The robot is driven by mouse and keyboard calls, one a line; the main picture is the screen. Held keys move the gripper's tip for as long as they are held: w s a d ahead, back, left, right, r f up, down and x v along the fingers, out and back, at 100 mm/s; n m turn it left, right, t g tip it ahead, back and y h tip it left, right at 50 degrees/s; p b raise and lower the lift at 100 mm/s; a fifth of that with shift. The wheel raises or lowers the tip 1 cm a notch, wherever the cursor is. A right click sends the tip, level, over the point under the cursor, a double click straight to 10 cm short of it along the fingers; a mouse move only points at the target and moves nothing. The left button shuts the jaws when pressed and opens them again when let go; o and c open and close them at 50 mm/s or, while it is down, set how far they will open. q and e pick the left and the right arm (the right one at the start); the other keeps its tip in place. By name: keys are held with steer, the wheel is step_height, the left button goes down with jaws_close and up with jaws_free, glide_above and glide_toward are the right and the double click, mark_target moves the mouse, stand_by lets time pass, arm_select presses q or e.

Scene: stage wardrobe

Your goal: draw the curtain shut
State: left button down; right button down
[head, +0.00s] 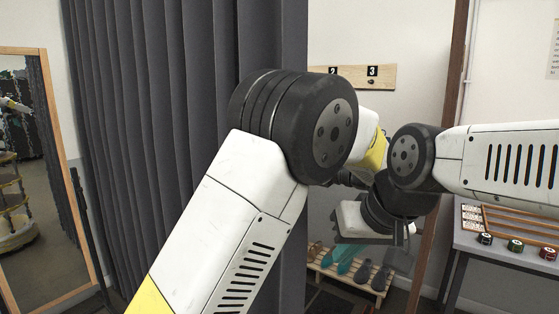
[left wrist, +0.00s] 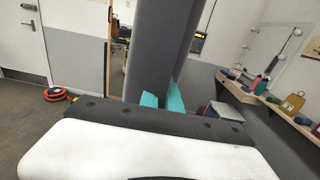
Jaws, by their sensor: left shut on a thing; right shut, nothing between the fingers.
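The dark grey curtain (head: 150,120) hangs in folds over the left and middle of the head view, its right edge beside an open gap. In the left wrist view the curtain (left wrist: 150,50) rises between and behind the teal fingertips (left wrist: 163,101) of my left gripper, which is shut on its cloth. In the head view my left forearm and wrist hide that gripper. My right gripper (head: 400,235) is shut and empty, in front of the gap and right of the curtain's edge.
A brown post (head: 456,80) stands right of the gap. Through it show a numbered hook board (head: 352,77) and a shoe rack (head: 350,275). A framed mirror (head: 50,180) stands left. A table (head: 500,250) with several small pots is at right.

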arm_select(q)
steer(key=shift+s+d, duration=0.2)
steer(key=shift+d, duration=0.1)
steer(key=c, duration=1.6)
jaws_free()
steer(key=shift+o, duration=0.2)
